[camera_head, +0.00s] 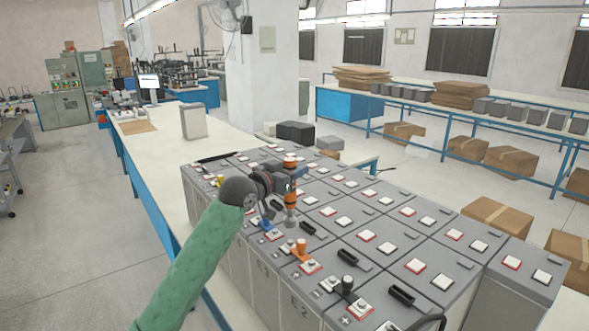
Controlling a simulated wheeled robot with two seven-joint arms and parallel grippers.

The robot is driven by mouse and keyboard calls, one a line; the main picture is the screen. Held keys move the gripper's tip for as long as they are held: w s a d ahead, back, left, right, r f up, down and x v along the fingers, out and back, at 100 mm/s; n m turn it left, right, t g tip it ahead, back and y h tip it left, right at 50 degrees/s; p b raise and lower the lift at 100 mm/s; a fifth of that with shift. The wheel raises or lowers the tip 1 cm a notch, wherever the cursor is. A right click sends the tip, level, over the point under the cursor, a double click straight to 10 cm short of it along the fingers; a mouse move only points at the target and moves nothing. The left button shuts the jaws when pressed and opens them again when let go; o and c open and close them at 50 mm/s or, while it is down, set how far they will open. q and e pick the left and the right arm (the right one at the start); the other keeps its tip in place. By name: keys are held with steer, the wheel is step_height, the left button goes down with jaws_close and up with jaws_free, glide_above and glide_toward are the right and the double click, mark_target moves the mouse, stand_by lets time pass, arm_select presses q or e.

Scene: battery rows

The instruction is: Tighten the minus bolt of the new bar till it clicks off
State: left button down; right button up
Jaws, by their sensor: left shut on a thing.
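My left gripper (287,184) comes in on a green-sleeved arm over the near rows of battery cells. It is shut on an upright orange and black tool (291,200), whose grey lower end points down at a cell top. Whether that end touches a bolt is too small to tell. The new bar and its minus bolt cannot be singled out; the gripper and tool hide part of that area. An orange-capped terminal piece (301,246) and a black-capped one (348,283) stand on nearer cells. My right gripper is not in view.
Grey battery cells (437,248) with red-framed and white pads fill the right foreground. Black handle-like pieces (353,258) stick up from several tops. A long white bench (160,150) runs behind to the left. Cardboard boxes (498,214) stand on the floor at right.

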arm_select(q)
steer(key=shift+f+b, duration=0.7)
steer(key=shift+f, duration=0.85)
steer(key=shift+f+b, duration=0.3)
steer(key=shift+f, duration=0.55)
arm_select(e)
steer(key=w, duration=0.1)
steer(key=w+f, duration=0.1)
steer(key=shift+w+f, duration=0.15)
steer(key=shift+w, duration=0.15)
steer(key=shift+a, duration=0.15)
arm_select(q)
steer(key=shift+f, duration=0.2)
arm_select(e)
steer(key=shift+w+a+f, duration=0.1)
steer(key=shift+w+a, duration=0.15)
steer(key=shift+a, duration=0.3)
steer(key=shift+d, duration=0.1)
